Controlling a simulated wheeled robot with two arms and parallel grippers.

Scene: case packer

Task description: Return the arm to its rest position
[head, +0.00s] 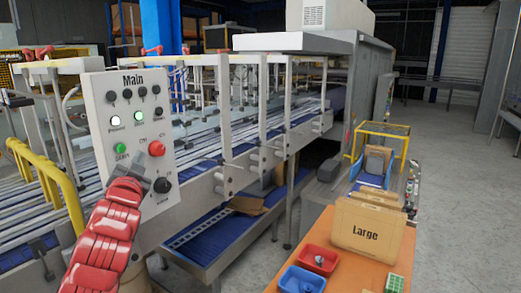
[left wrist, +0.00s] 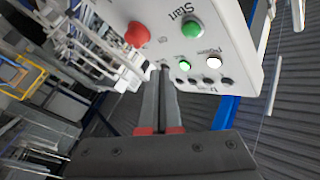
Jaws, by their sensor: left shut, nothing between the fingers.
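My left arm, in red covers, comes up from the lower left of the head view. Its dark left gripper (head: 143,167) is in front of the grey "Main" control panel (head: 128,90). In the left wrist view the two fingers of the left gripper (left wrist: 164,72) are together, with nothing between them. The panel also shows there (left wrist: 225,55), rotated, close to the fingertips. The red button (head: 156,148) and the green start button (head: 120,148) are on the panel face. I cannot tell whether the fingertips touch the panel. My right gripper is not in view.
Yellow rails (head: 72,190) stand left of the arm. A conveyor frame (head: 225,120) runs behind the panel. At the right, an orange table (head: 340,272) holds a "Large" carton (head: 367,226), a red bin (head: 318,259) and a blue bin (head: 300,281). Grey floor is clear at far right.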

